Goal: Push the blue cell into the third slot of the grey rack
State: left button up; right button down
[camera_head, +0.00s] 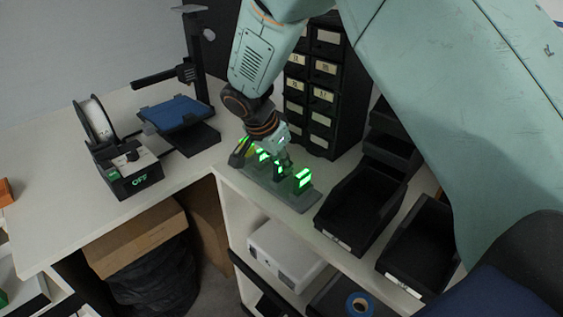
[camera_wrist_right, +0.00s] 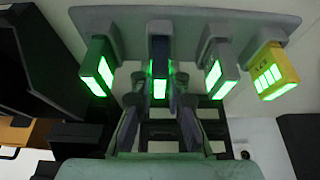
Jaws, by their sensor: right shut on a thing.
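The grey rack (camera_head: 263,188) lies along the front edge of the white shelf top and holds a row of upright cells with lit green faces. The blue cell (camera_wrist_right: 160,70) stands in the third slot from the left in the head view, between a grey cell (camera_wrist_right: 216,68) and a black cell (camera_wrist_right: 97,67). A yellow cell (camera_wrist_right: 270,72) stands at the end. My right gripper (camera_head: 283,163) is shut on the blue cell, with a finger on each side in the wrist view (camera_wrist_right: 161,103). How deep the cell sits is hard to tell. My left gripper is not in view.
Black open bins (camera_head: 358,212) stand right of the rack, and a black drawer cabinet (camera_head: 318,88) stands behind it. A 3D printer (camera_head: 182,113) and a black box with a spool (camera_head: 128,172) are on the left table. Below is a shelf with a white box (camera_head: 285,254).

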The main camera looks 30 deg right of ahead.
jog(key=c, duration=1.3)
grip_release()
jog(key=shift+o, duration=0.2)
jog(key=v, duration=1.2)
